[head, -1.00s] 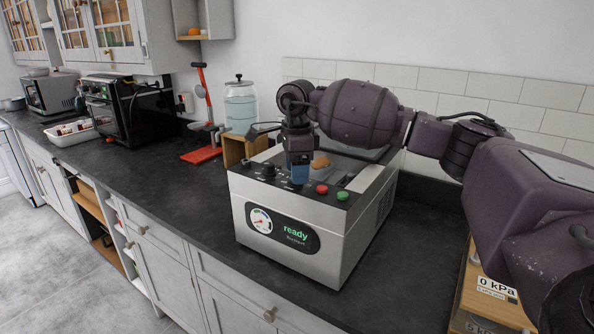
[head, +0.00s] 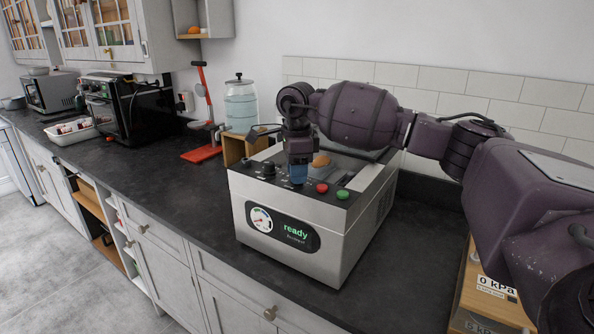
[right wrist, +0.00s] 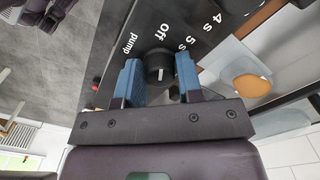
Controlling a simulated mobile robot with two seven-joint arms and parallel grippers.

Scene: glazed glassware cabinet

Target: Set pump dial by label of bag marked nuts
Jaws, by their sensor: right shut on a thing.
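The pump dial (right wrist: 160,66) is a black knob with a white mark, on a dark panel lettered "pump", "off", "4 s" and "5 s". My right gripper (right wrist: 160,80) has its blue fingers on both sides of this knob and is shut on it. In the head view the right gripper (head: 298,178) reaches down onto the panel of the steel machine (head: 290,232), hiding the dial. A clear bag with a brown item (head: 321,160) lies in the machine's chamber; no label on it is readable. The display (head: 283,228) reads "ready". My left gripper is out of view.
A red button (head: 321,188) and a green button (head: 342,195) are close to the right gripper. Another black knob (head: 268,168) is left of it. A wooden stand with a "0 kPa" tag (head: 496,291) is at lower right. The counter (head: 185,190) left of the machine is clear.

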